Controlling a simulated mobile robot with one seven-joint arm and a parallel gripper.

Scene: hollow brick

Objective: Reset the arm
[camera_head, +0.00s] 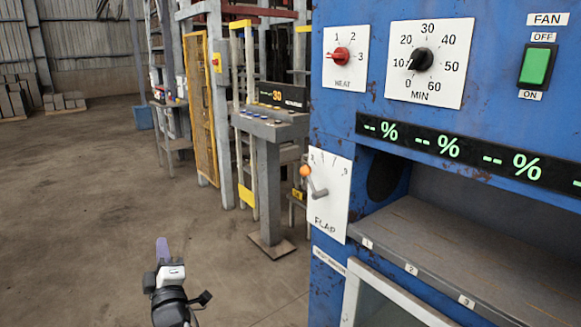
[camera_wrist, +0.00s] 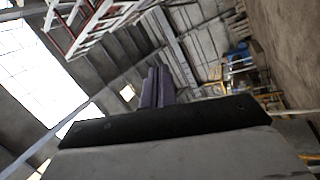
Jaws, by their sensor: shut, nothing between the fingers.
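My gripper (camera_head: 162,250) is at the lower left of the head view, over the bare floor, with its fingers pointing up and away. It is apart from the blue machine (camera_head: 440,80) on the right. In the wrist view the two purple fingers of my gripper (camera_wrist: 158,72) stand side by side, shut, with nothing between them. The wrist view is tilted and shows roof, windows and part of the hall.
The blue machine carries a red heat knob (camera_head: 341,55), a black minutes knob (camera_head: 420,59), a green fan switch (camera_head: 536,66), a flap lever (camera_head: 314,183) and a numbered shelf (camera_head: 440,250). A grey console (camera_head: 270,128) stands behind. The floor (camera_head: 90,190) at left is clear.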

